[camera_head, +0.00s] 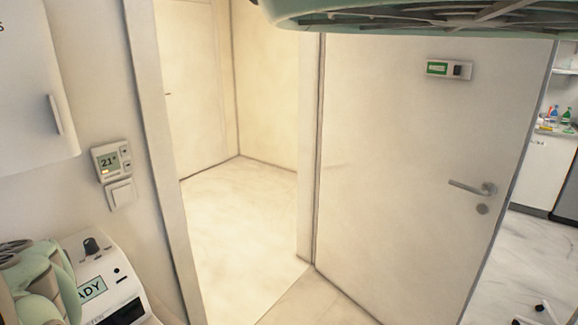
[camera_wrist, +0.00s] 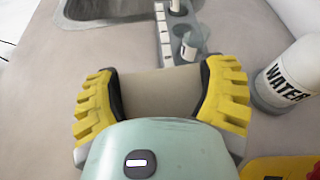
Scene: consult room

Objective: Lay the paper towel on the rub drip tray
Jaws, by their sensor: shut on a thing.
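In the wrist view, my gripper (camera_wrist: 160,92) has its yellow ridged fingers closed on the two sides of a smooth pale beige piece, which I take to be the paper towel (camera_wrist: 158,98). Its colour is close to that of the counter beneath, and its lower part is hidden behind my gripper's body. I cannot tell whether it touches the counter. I cannot clearly make out the rub drip tray in either view. The head view shows neither the towel nor my gripper's fingertips.
In the wrist view, a sink (camera_wrist: 100,8) lies at the upper left of the counter (camera_wrist: 50,75). A white marked strip (camera_wrist: 163,35) and a small cup (camera_wrist: 189,46) stand beyond my fingers. A WATER bottle (camera_wrist: 290,75) is at right. The head view shows a door (camera_head: 410,170).

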